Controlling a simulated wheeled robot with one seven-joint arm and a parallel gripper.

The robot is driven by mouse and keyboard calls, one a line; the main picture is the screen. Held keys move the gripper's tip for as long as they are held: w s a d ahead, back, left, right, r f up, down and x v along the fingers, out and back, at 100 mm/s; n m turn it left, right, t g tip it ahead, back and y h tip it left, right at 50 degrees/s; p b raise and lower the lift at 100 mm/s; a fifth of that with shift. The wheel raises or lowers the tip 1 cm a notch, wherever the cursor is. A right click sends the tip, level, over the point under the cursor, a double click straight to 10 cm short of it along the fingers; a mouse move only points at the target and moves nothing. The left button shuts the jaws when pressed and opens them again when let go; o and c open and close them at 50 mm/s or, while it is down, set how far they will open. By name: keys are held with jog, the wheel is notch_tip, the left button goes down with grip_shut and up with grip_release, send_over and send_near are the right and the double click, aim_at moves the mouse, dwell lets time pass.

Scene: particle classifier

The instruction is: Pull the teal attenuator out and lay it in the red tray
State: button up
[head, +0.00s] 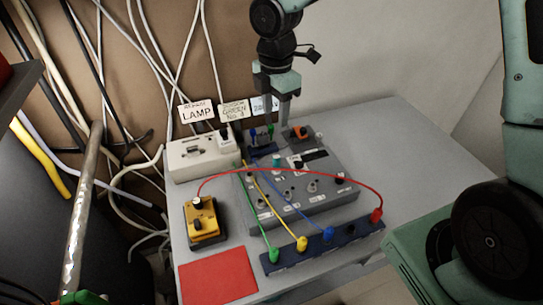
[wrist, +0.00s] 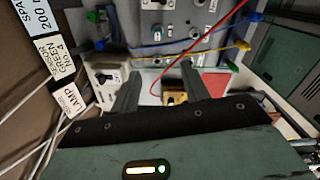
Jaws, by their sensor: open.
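The teal attenuator (head: 276,161) stands upright in the top of a grey panel box (head: 335,200), towards its back left. My gripper (head: 277,118) is above the back of the panel box, fingers pointing down. In the wrist view its two fingers (wrist: 160,75) are apart with nothing between them.
A yellow box (head: 205,222) stands behind the red tray. A white lamp box (head: 203,158) and upright label cards (head: 196,111) stand at the back left. The bench's right side is bare.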

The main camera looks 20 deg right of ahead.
jog(key=p, duration=0.1)
send_over(276, 157)
jog(key=f, duration=1.1)
jog(key=shift+s+a+f, duration=0.25)
jog(key=shift+s, duration=0.05)
jog(key=shift+w+d+f+p, duration=0.15)
jog(key=shift+f+p, duration=0.3)
jog(key=shift+f, duration=1)
jog(key=shift+w+d+f+p, duration=0.15)
jog(key=shift+f+p, duration=0.25)
jog(key=shift+f, duration=1.05)
grip_shut()
